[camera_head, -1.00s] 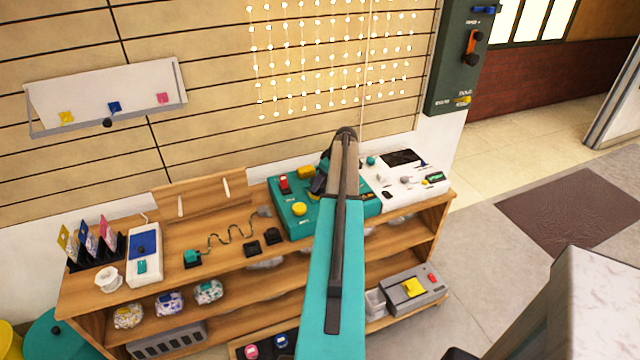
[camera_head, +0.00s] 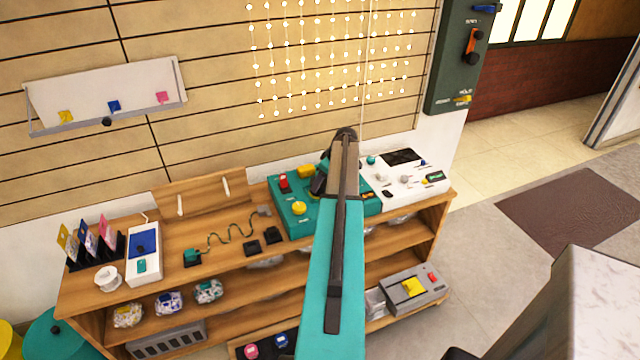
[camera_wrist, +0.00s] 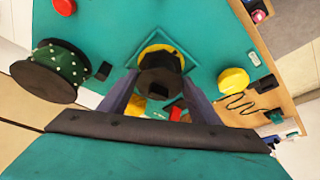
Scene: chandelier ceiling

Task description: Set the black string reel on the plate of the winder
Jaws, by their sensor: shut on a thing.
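In the wrist view, a small black reel-like piece (camera_wrist: 161,70), which I take for the black string reel, sits between the fingers of my gripper (camera_wrist: 160,84). The gripper is shut on it. Right behind it shows the winder's plate with a yellow ring (camera_wrist: 158,47), set in a raised teal square. The black piece overlaps the ring in this view; I cannot tell whether it touches the plate. The teal winder (camera_head: 292,217) stands on the wooden shelf unit in the head view. There my arm hides the held piece and most of the gripper.
A larger black-flanged reel wound with a green string (camera_wrist: 62,68) is at the left in the wrist view. A yellow knob (camera_wrist: 233,80) is right of the plate. A white device (camera_head: 408,178) adjoins the winder. Bulb strings (camera_head: 330,60) hang on the wall behind.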

